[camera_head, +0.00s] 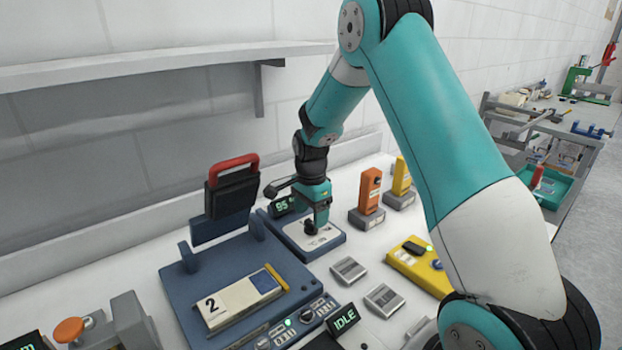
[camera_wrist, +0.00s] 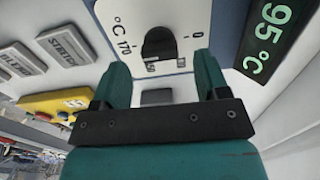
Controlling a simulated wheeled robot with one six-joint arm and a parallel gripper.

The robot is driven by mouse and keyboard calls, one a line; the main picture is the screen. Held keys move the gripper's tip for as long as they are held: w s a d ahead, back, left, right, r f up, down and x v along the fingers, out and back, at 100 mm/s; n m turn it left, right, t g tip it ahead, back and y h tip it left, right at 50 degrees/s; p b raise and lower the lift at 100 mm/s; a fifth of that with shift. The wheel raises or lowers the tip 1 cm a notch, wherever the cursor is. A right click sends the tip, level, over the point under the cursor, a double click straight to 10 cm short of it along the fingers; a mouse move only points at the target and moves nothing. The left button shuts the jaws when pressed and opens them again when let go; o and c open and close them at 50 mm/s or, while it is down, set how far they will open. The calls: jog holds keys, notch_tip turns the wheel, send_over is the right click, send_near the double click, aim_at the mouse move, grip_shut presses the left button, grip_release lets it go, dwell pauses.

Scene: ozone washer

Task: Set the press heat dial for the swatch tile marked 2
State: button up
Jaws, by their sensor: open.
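The swatch tile marked 2 (camera_head: 240,302) lies on the blue press bed (camera_head: 185,283), and the press lid (camera_head: 232,190) with its red handle stands raised behind it. The heat dial panel (camera_head: 326,240) is a white plate on a blue base behind the bed. Its black knob (camera_wrist: 158,43) sits amid a °C scale; 170 and 0 are legible. The display (camera_wrist: 270,38) beside it reads 95 °C. My gripper (camera_wrist: 160,68) is open and empty over the panel, pointing down. In the wrist view its fingertips lie either side of the knob's line, just short of it; contact cannot be told.
An IDLE display (camera_head: 343,318) stands at the press's front right. Two grey plates (camera_head: 349,270) and a yellow box (camera_head: 418,264) lie right of the press. Orange (camera_head: 370,189) and yellow (camera_head: 401,177) upright devices stand right of the dial. A wall shelf (camera_head: 150,66) hangs behind.

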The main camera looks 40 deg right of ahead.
aim_at(311, 222)
notch_tip(311, 222, up, 15)
jog(key=b, duration=0.1)
dwell(0.6)
